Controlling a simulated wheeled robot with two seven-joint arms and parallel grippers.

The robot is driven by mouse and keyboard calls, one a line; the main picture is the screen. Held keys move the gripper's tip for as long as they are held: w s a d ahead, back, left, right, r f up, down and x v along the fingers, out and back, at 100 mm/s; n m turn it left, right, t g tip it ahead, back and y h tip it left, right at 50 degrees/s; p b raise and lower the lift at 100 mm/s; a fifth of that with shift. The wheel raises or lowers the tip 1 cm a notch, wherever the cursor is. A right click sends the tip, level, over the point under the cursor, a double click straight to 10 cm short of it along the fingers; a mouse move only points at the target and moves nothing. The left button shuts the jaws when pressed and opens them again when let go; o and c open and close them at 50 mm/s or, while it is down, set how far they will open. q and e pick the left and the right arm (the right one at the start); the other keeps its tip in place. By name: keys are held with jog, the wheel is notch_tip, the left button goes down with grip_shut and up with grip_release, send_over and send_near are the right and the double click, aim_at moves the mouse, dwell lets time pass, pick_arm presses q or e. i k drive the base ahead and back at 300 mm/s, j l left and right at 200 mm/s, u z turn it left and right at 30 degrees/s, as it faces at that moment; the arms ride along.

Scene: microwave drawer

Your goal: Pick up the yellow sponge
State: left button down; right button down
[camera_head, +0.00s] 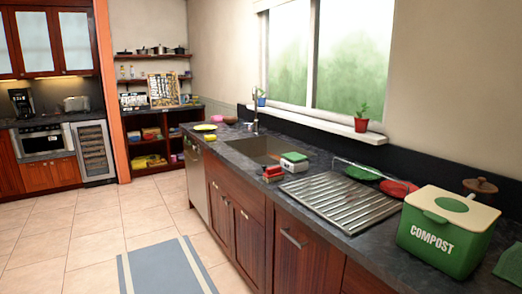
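A small yellow block that looks like the yellow sponge (210,137) lies on the dark counter, near its front edge, left of the sink. It is small in the head view, so its details are hard to tell. A yellow-green dish (205,127) lies just behind it. Neither my left nor my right gripper shows, and nothing is seen touching the yellow sponge.
The counter (240,159) runs along the right wall. Red items (273,172) and a green-and-white box (294,161) stand by the sink (262,148). A drying rack (340,198) and compost bin (440,235) are nearer. The tiled floor (90,225) at left is clear except for a mat (165,268).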

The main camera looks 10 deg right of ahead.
aim_at(209, 138)
jog(key=i+u, duration=0.3)
jog(key=i, duration=2.5)
